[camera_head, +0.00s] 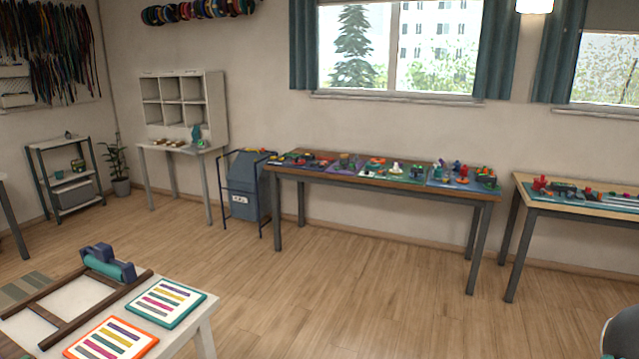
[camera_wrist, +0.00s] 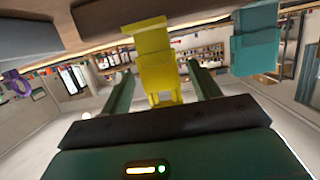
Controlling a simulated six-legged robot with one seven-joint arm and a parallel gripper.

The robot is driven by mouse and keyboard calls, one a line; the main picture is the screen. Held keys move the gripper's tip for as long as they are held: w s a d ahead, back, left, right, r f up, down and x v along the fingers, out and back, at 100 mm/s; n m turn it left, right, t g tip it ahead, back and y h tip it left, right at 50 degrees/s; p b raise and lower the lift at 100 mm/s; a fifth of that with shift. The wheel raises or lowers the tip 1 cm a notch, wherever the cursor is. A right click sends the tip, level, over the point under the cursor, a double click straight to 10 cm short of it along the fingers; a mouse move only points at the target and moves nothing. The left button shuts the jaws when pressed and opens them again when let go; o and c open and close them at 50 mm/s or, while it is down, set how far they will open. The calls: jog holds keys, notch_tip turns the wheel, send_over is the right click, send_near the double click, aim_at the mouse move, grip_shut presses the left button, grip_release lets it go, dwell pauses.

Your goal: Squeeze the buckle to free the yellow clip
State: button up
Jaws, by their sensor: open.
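The yellow clip (camera_wrist: 152,52) shows in the wrist view as a blocky yellow piece with a wider top and two narrow prongs at its lower end. It hangs from a brown edge at the top. My gripper (camera_wrist: 160,72) has its two green fingers on either side of the clip, with a visible gap on each side. The gripper is open and holds nothing. No separate buckle body can be told apart. In the head view neither my gripper nor the yellow clip can be made out.
A teal block-like piece (camera_wrist: 256,40) hangs right of the yellow clip. In the head view, a long table (camera_head: 400,187) with small coloured items stands by the wall. A white table (camera_head: 190,318) with a frame and striped cards is at the lower left. The wooden floor between is clear.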

jog(key=v, duration=0.6)
jog(key=shift+w+a, duration=0.15)
jog(key=shift+a, duration=0.2)
dwell(0.3)
